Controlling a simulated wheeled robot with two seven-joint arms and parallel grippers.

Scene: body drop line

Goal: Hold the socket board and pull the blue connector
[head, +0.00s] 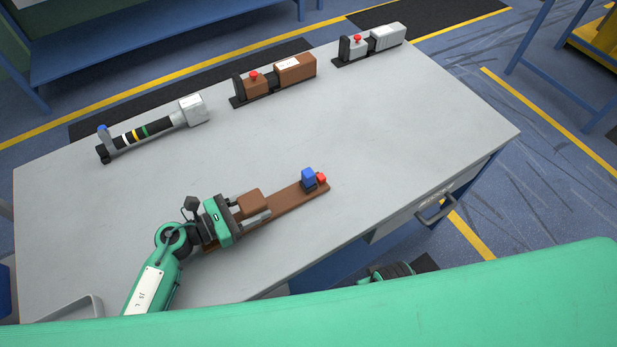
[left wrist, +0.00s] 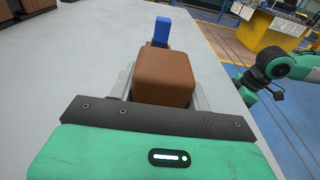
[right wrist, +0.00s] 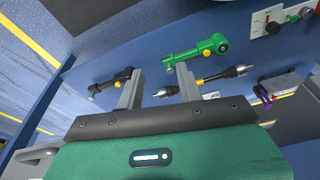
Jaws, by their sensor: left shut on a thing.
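The socket board (head: 290,198) is a long brown bar lying on the grey table, with a brown block (left wrist: 163,78) standing on its left part. My left gripper (head: 257,206) is shut on this block, one finger along each side. The blue connector (head: 308,177) stands upright at the board's right end, beside a small red part (head: 321,178). In the left wrist view the connector (left wrist: 161,31) shows beyond the block. My right gripper (right wrist: 160,88) is open and empty, its fingers well apart; in the head view it is mostly hidden below my green body and the table edge.
The table (head: 400,130) is clear around the board. Along its far side stand a striped black rod device (head: 140,132), a brown unit (head: 270,80) and a grey unit (head: 372,43). The right wrist view shows a blue shelf with a green tool (right wrist: 196,50) and other tools.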

